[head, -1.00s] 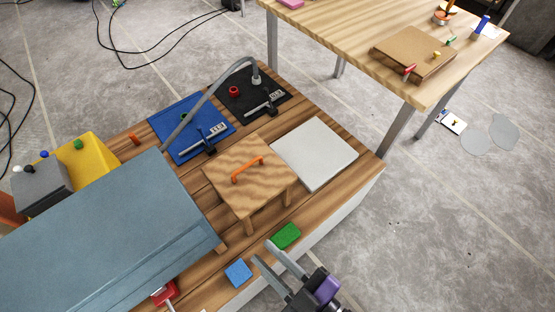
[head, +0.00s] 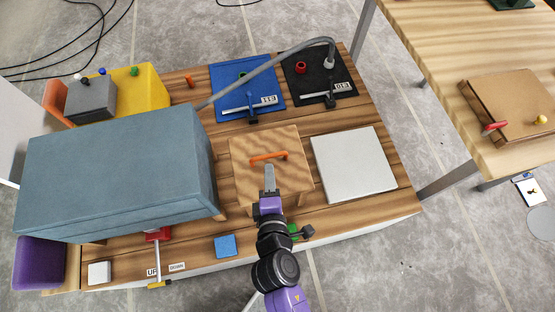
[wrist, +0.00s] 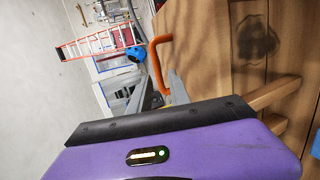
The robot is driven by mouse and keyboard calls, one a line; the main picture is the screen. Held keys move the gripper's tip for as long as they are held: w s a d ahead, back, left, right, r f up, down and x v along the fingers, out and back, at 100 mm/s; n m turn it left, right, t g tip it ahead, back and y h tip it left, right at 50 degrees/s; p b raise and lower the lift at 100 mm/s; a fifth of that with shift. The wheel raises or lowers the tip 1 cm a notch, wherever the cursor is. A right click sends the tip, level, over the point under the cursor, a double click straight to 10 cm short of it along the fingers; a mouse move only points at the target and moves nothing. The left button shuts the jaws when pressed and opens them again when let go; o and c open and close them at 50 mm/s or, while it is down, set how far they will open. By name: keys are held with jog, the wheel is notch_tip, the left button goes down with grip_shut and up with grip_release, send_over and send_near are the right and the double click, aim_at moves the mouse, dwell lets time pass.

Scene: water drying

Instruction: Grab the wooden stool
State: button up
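The small wooden stool (head: 245,180) stands on the plank-topped table, with short legs and an orange handle (head: 283,155) on its top. My gripper (head: 269,176) is over the near part of the stool top, just short of the handle. In the wrist view, the orange handle (wrist: 156,58) rises ahead of the fingers, with the stool's grained top (wrist: 205,50) to the right. The two fingers (wrist: 160,90) look apart, with the handle's lower end near the gap between them. I see no grip on the handle. My arm hides the stool's near edge in the head view.
A white square panel (head: 353,165) lies right of the stool. A large blue-grey box (head: 115,170) stands to the left. A curved grey pipe (head: 270,65) arches behind it, near blue (head: 225,75) and black (head: 345,90) plates. Small blue (head: 226,246) and green blocks lie in front.

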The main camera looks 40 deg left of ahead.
aim_at(268, 157)
jog(key=x, duration=0.7)
jog(key=shift+w+a+r, duration=0.1)
jog(key=shift+w+a, duration=0.15)
jog(key=shift+a, duration=0.05)
grip_shut()
dwell(1.1)
jog(key=shift+r, duration=0.2)
